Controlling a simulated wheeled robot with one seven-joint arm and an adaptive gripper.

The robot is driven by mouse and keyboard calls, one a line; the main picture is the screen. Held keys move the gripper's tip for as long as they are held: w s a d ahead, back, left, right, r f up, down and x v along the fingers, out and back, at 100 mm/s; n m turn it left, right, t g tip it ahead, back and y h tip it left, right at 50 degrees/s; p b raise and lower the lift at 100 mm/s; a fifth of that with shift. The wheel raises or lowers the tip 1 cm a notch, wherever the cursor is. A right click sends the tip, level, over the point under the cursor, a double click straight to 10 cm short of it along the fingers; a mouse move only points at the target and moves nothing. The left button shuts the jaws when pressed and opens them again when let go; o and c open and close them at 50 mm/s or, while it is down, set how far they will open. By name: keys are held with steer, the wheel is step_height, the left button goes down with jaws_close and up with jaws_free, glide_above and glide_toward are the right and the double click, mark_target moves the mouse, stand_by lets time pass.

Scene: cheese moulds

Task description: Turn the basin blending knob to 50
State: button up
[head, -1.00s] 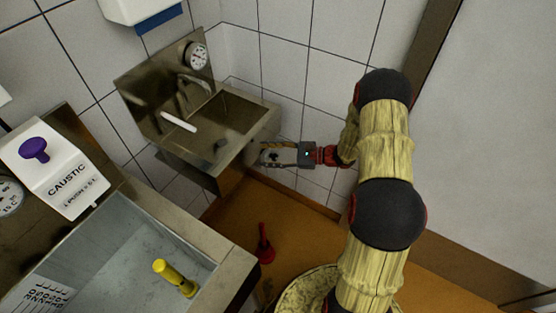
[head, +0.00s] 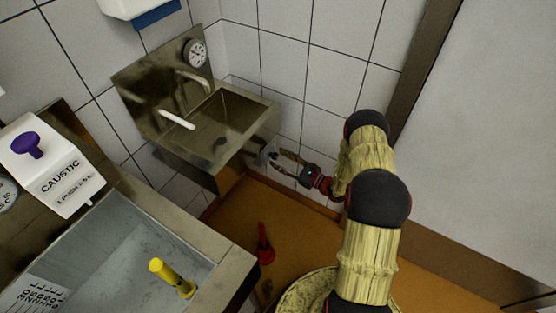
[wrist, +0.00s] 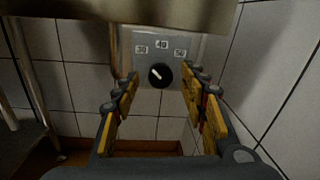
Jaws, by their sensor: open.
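The blending knob (wrist: 159,75) is a round black dial with a pale mark on a grey plate (wrist: 183,80) under the basin (head: 232,118). The labels 30, 40 and 50 run left to right above it. The mark looks tilted, but I cannot tell its exact setting. My gripper (wrist: 157,84) is open and empty, with a finger to each side of the knob in the wrist view. The knob appears beyond the fingertips, apart from them. In the head view my gripper (head: 280,162) is just right of the plate, below the basin's right edge; the knob is hard to make out.
A tiled wall (head: 290,60) stands behind the basin and close on the right in the wrist view. The basin's underside (wrist: 130,12) hangs above the fingers. A steel sink (head: 218,240) with a yellow-handled tool and a red object (head: 264,245) are nearer.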

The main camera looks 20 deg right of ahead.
steer(key=shift+x, duration=0.8)
steer(key=c, duration=0.3)
steer(key=c, duration=0.8)
jaws_close()
